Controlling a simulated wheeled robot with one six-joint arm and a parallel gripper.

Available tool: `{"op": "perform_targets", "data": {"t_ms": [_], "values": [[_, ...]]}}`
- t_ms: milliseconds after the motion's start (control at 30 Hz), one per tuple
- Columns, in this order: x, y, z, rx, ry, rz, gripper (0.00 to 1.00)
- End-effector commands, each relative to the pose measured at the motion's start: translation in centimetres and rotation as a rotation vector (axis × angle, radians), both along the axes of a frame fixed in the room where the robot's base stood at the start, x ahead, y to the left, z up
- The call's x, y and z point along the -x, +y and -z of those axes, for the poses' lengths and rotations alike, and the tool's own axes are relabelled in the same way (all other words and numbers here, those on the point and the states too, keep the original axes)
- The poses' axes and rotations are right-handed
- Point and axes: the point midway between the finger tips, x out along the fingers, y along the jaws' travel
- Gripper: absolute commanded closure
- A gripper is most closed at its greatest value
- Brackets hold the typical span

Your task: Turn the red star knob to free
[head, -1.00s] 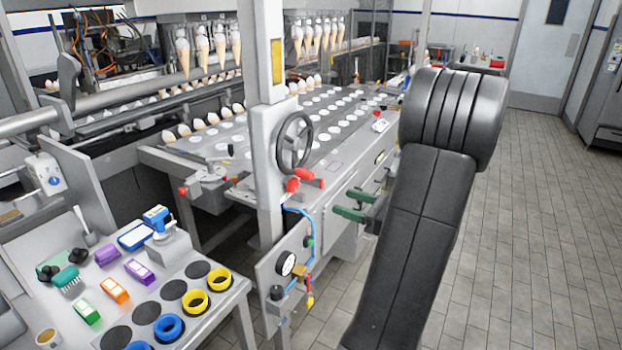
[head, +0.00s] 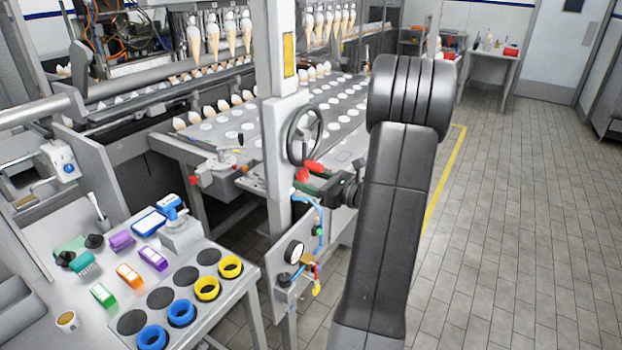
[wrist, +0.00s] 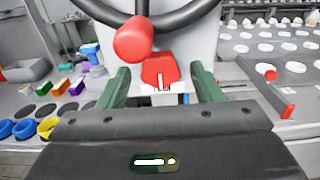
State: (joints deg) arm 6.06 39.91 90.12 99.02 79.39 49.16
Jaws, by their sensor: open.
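The red star knob (wrist: 160,72) sits on the front of the grey column, below the handwheel, with a white line on it and a white label under it too small to read. It also shows in the head view (head: 301,175). My gripper (wrist: 160,78) is open, its green fingers on either side of the knob as seen in the wrist view, with gaps at both sides. Whether the fingertips reach the knob's depth I cannot tell. In the head view my gripper (head: 307,186) is at the column, partly hidden by my arm.
The handwheel (head: 304,136) has a red cylindrical grip (wrist: 135,40) just above and left of the knob in the wrist view. A pressure gauge (head: 294,252) with blue tubing is below. A side table (head: 226,300) with coloured rings stands left. The floor at right is clear.

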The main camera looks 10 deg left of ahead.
Motion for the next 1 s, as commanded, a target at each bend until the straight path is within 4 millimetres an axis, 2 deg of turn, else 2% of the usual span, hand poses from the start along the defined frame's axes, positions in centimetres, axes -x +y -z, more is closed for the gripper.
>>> {"op": "perform_targets", "data": {"t_ms": [200,267,433,767,1000], "values": [[-0.02,0.02,0.01,0.000,0.000,0.000,0.41],[-0.02,0.02,0.01,0.000,0.000,0.000,0.50],[-0.01,0.01,0.01,0.000,0.000,0.000,0.84],[-0.01,0.00,0.22,0.013,-0.036,0.001,0.85],[-0.01,0.00,0.53,0.058,-0.163,0.001,0.85]]}}
